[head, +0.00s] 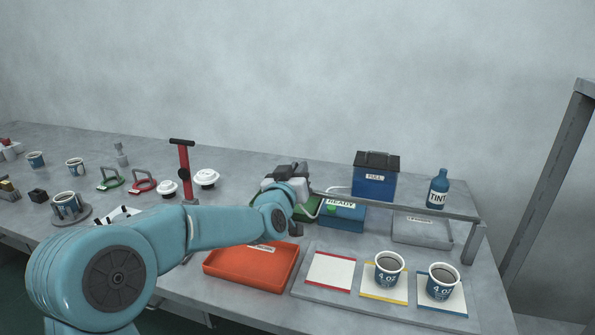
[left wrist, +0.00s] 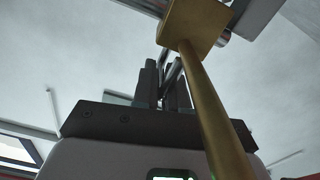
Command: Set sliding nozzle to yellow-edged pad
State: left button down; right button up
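The yellow-edged pad (head: 385,296) lies at front right between two other pads, with a "4 oz" cup (head: 388,268) upright on it. A grey rail (head: 400,206) runs above the table behind the pads. My left gripper (head: 290,172) is at the rail's left end, left of and behind the yellow-edged pad. In the left wrist view a brass block with a tube (left wrist: 208,95), which looks like the nozzle, crosses close in front of the gripper fingers (left wrist: 163,85). The fingers look close together; whether they grip anything is unclear. My right gripper is out of view.
A red-edged pad (head: 330,271) is empty. A blue-edged pad (head: 456,304) carries another cup (head: 442,284). An orange tray (head: 250,270) lies below my left arm. A "FULL" box (head: 374,185), blue "READY" box (head: 342,216) and tint bottle (head: 438,190) stand near the rail.

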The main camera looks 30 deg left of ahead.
pick_arm(q)
jog(key=w+d+p, duration=0.2)
jog(key=d, duration=0.5)
jog(key=w+d+p, duration=0.2)
jog(key=d, duration=0.5)
jog(key=w+d+p, duration=0.2)
jog(key=d, duration=0.6)
jog(key=shift+w, duration=0.2)
jog(key=c, duration=1.2)
grip_release()
jog(key=shift+o, duration=0.2)
jog(key=b+v, duration=0.1)
jog(key=v, duration=1.5)
jog(key=shift+s, duration=0.15)
